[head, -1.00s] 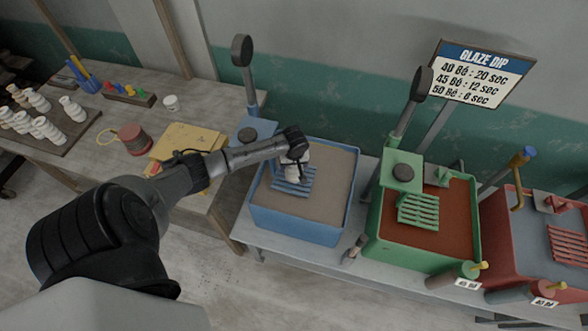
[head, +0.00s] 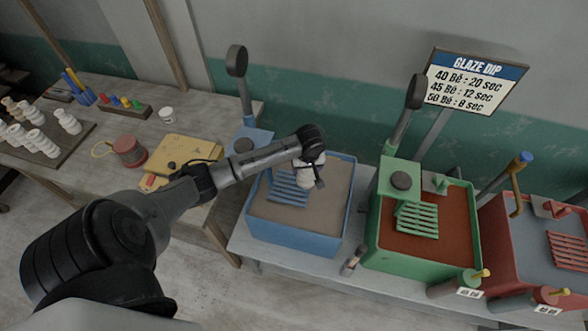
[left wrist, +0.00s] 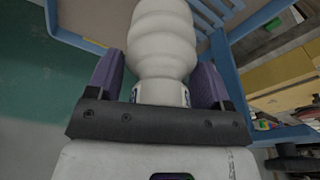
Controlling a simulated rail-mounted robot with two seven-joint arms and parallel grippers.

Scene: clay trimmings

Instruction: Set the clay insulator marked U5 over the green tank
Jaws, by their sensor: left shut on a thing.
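My left gripper (head: 312,165) is shut on a white ribbed clay insulator (head: 306,179), holding it above the right part of the blue tank (head: 290,236). In the left wrist view the insulator (left wrist: 161,40) stands between the purple finger pads of the gripper (left wrist: 160,88). A dark mark shows low on it by the right pad, mostly hidden and not readable. My right gripper is not in view.
A red tank (head: 500,245) stands right of the green one. Upright levers (head: 242,85) rise behind the tanks. The glaze dip sign (head: 470,80) stands behind the green tank.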

